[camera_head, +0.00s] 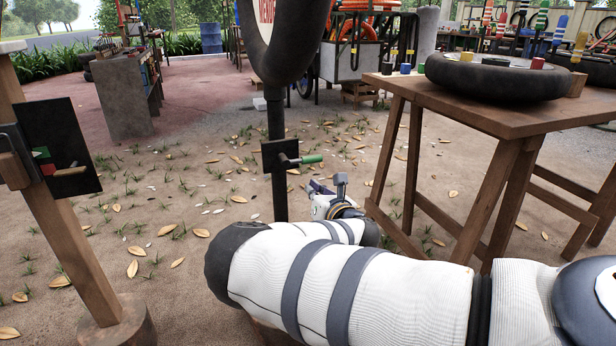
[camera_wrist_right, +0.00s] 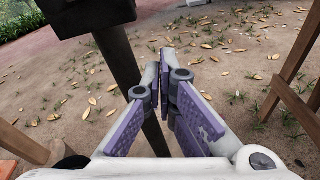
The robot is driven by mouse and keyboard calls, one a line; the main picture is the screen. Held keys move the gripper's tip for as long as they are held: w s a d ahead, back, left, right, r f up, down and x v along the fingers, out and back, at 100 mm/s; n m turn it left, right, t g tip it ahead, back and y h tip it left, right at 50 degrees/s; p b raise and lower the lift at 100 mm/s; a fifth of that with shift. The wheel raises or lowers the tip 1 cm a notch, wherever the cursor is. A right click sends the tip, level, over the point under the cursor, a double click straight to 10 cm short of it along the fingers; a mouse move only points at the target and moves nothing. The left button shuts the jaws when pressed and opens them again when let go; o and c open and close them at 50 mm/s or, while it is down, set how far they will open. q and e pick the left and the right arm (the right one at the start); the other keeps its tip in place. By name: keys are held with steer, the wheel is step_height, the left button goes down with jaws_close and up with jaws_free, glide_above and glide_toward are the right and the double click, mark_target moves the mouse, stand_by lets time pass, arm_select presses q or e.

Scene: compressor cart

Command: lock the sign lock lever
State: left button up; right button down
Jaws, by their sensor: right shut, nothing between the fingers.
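The sign lock lever (camera_head: 306,160) has a green grip and sticks out to the right from a small dark plate (camera_head: 270,154) on the black sign post (camera_head: 276,120). My right gripper (camera_head: 328,188) is just below and to the right of the lever in the head view, apart from it in the picture. In the right wrist view its purple-padded fingers (camera_wrist_right: 165,62) are closed together with nothing between them. The post (camera_wrist_right: 122,65) and the dark plate (camera_wrist_right: 88,14) show ahead there; the green grip is not visible. My left gripper is not in view.
A round sign (camera_head: 265,35) tops the post. A wooden table (camera_head: 480,105) with a tire (camera_head: 497,78) stands at the right. A wooden post (camera_head: 65,210) with a black panel (camera_head: 62,135) stands at the left. Leaf-strewn ground around the sign post is open.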

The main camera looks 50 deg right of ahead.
steer(key=r+p+v, duration=0.1)
steer(key=p+v, duration=0.1)
steer(key=v, duration=0.7)
steer(key=shift+a, duration=0.15)
steer(key=shift+s, duration=0.15)
